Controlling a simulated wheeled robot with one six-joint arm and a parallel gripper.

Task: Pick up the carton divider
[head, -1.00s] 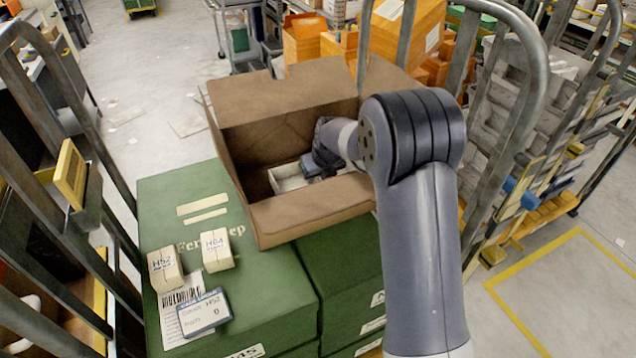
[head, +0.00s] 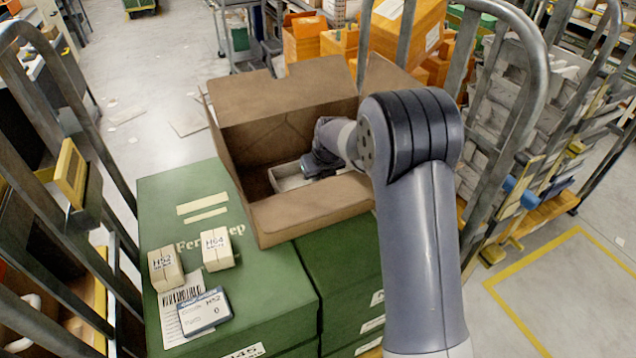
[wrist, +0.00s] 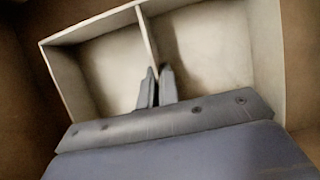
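The carton divider (head: 288,181) is a pale, shallow tray-like frame inside the open brown cardboard box (head: 300,217). In the wrist view the carton divider (wrist: 98,25) shows two compartments parted by a thin middle wall. My gripper (head: 318,172) reaches down into the box over the divider. In the wrist view my gripper's two dark fingers (wrist: 157,78) stand close together on either side of the middle wall and appear shut on it. The lower part of the divider is hidden behind my gripper and the box's front wall.
The box stands on green cartons (head: 265,285) between metal cage rails (head: 505,150). The box flaps stand open. Orange bins (head: 305,40) are behind.

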